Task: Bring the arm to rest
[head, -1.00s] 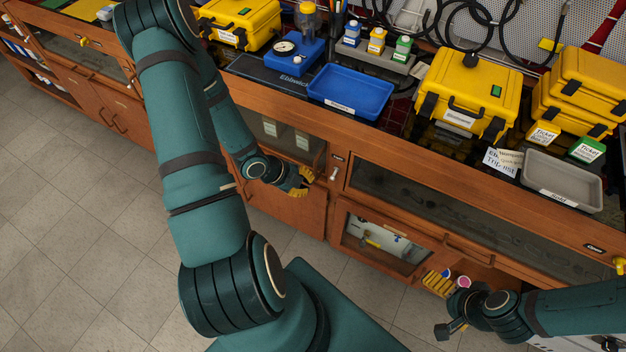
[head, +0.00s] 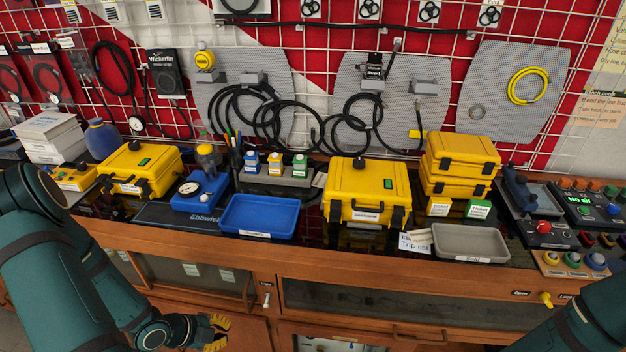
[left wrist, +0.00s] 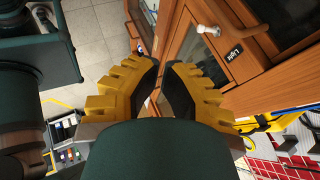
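My left arm (head: 60,255) comes in from the left in the head view and hangs down in front of the wooden cabinet. My left gripper (head: 218,332), with yellow fingers, is low at the bottom edge, in front of the cabinet doors and below the bench top. In the left wrist view the left gripper (left wrist: 166,66) has a narrow gap between its dark-padded fingertips and nothing between them. My right arm (head: 590,315) shows only in part at the bottom right; its gripper is out of the picture.
The wooden cabinet (head: 215,265) stands close to my left gripper. On the bench are a blue tray (head: 262,232), a yellow case (head: 366,192) and a grey tray (head: 470,257).

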